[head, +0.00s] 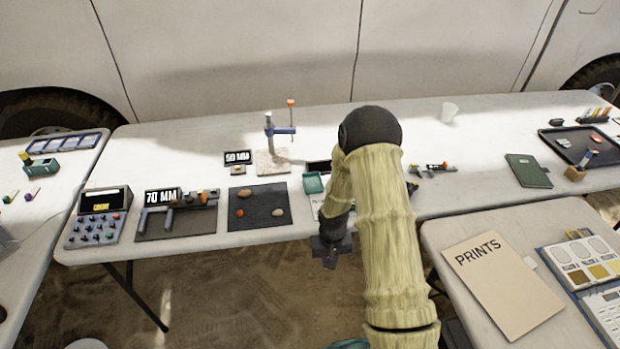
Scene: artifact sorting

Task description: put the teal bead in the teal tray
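A small teal tray (313,183) stands on the long white table, just left of my arm, which may hide part of it. I cannot make out a teal bead for certain. My dark gripper (330,260) hangs pointing down in front of the table's front edge, nearer than the tray and over the sandy ground. Its fingers are too small and dark to tell whether they are open or shut, or whether anything is between them.
A dark mat (259,215) with several pebbles lies left of the tray. A clamp stand (279,150) rises behind it. A caliper-like device (178,213) and a button console (98,222) sit further left. A folder (503,285) lies on the right table.

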